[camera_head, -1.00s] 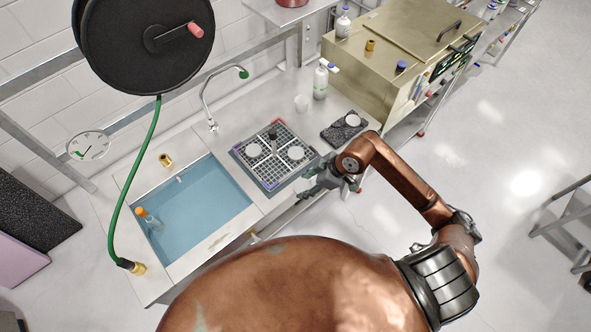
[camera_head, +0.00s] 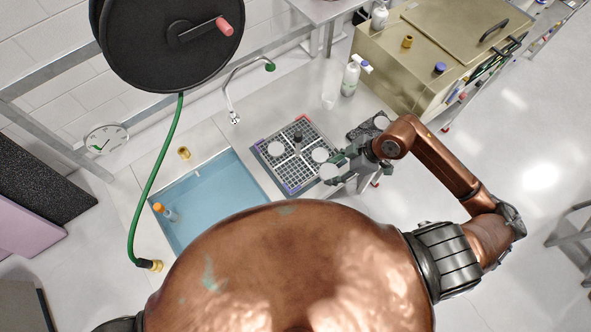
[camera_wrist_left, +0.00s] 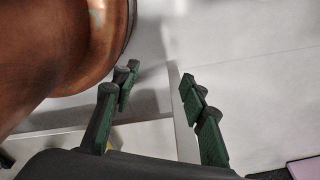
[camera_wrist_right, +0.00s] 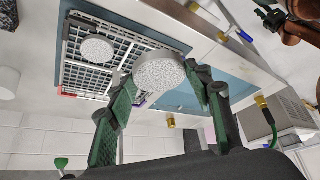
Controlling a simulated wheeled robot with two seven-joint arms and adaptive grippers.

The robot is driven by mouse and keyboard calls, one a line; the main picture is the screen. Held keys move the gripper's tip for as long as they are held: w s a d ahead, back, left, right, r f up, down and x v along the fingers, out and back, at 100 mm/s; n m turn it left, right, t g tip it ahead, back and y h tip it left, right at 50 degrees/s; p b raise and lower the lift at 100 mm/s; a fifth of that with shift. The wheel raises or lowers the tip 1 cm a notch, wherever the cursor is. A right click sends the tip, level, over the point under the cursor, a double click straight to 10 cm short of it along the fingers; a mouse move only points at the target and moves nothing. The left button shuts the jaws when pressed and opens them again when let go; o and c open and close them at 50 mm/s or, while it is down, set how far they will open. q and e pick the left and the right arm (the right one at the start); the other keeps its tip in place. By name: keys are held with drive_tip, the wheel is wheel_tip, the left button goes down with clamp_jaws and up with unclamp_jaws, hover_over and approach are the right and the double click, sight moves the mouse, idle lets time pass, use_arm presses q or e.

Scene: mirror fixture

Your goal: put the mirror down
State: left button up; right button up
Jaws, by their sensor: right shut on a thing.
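My right gripper (camera_head: 350,165) is shut on a round pale speckled mirror (camera_wrist_right: 160,72), holding it by its rim between the green fingers. In the head view the held mirror (camera_head: 328,172) is by the near right edge of the grid rack (camera_head: 284,181). Whether it touches the rack is unclear. My left gripper (camera_wrist_left: 157,90) is open and empty, away from the rack.
A blue-water sink (camera_head: 210,196) lies left of the rack. A brass-coloured oven (camera_head: 420,60) is at back right.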

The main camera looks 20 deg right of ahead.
drive_tip(key=w+a+f, duration=0.2)
drive_tip(key=w+a, duration=0.1)
drive_tip(key=w, duration=0.1)
approach(292, 174)
drive_tip(key=shift+w+a+f, duration=0.1)
drive_tip(key=shift+w+a, duration=0.1)
drive_tip(key=shift+a, duration=0.25)
drive_tip(key=shift+w+a+f, duration=0.15)
drive_tip(key=shift+w+a, duration=0.05)
drive_tip(key=shift+a, duration=0.2)
drive_tip(key=shift+d+f+x, duration=0.1)
drive_tip(key=shift+d+x, duration=0.1)
drive_tip(key=shift+x, duration=0.75)
drive_tip(key=shift+d+f+x, duration=0.1)
drive_tip(key=shift+d+x, duration=0.05)
drive_tip(key=shift+x, duration=0.85)
drive_tip(key=shift+s+f, duration=0.1)
drive_tip(key=shift+f, duration=0.4)
drive_tip(key=o, duration=1.1)
drive_tip(key=shift+d, duration=0.1)
drive_tip(key=shift+c, duration=0.2)
use_arm(q)
drive_tip(key=shift+w+r, duration=0.2)
drive_tip(key=shift+w, duration=0.55)
use_arm(e)
drive_tip(key=shift+o, duration=0.9)
use_arm(q)
drive_tip(key=shift+s, duration=0.1)
